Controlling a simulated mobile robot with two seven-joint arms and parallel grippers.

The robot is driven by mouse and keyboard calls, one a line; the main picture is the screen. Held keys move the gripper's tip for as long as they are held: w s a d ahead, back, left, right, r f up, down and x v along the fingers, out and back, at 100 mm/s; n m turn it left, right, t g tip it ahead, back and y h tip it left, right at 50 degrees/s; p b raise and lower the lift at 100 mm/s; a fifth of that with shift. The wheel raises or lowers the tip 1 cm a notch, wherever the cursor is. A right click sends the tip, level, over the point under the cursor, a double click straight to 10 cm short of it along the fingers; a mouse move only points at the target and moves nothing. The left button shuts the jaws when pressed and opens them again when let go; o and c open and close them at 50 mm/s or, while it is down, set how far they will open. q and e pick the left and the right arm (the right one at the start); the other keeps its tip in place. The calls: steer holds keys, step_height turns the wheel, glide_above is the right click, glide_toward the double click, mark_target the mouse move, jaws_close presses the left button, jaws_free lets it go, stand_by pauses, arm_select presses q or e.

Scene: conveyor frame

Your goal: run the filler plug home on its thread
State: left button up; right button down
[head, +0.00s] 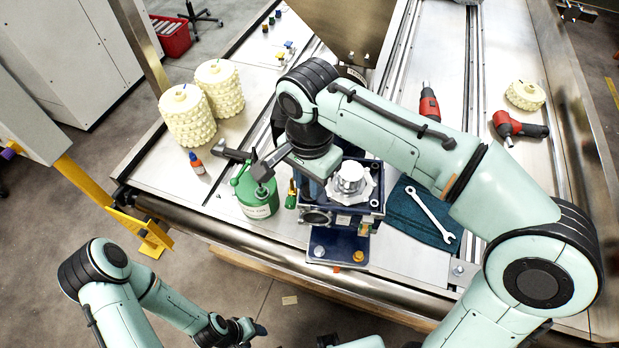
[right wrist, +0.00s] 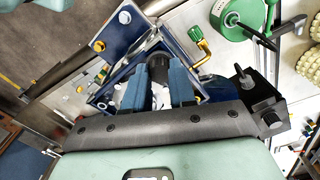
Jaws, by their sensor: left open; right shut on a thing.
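The filler plug (right wrist: 158,63) shows in the right wrist view as a dark round piece between the two blue fingers of my right gripper (right wrist: 159,82). My right gripper is shut on it, over the blue housing (head: 343,221). In the head view my right gripper (head: 312,186) comes down at the housing's left side, and the plug is hidden there. I cannot tell how deep the plug sits in its thread. A silver round cap (head: 350,178) stands on top of the housing. My left gripper (head: 252,331) is open and empty, low in front of the conveyor frame.
A green can (head: 258,208) stands close left of the housing, near my right gripper. A small red-capped bottle (head: 197,163) is further left. A wrench (head: 431,214) lies on a dark teal cloth (head: 408,222) to the right. Red power tools (head: 429,103) lie behind.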

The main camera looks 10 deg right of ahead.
steer(key=m, duration=0.5)
steer(key=c, duration=0.8)
jaws_free()
steer(key=shift+c, duration=0.2)
steer(key=shift+r, duration=0.1)
arm_select(q)
steer(key=w+r+p, duration=0.3)
steer(key=w+r, duration=0.1)
steer(key=shift+w+r+t, duration=0.3)
steer(key=shift+w, duration=0.1)
arm_select(e)
step_height(320, 180, up, 13)
arm_select(q)
steer(key=shift+s, duration=0.1)
arm_select(e)
steer(key=shift+r, duration=0.1)
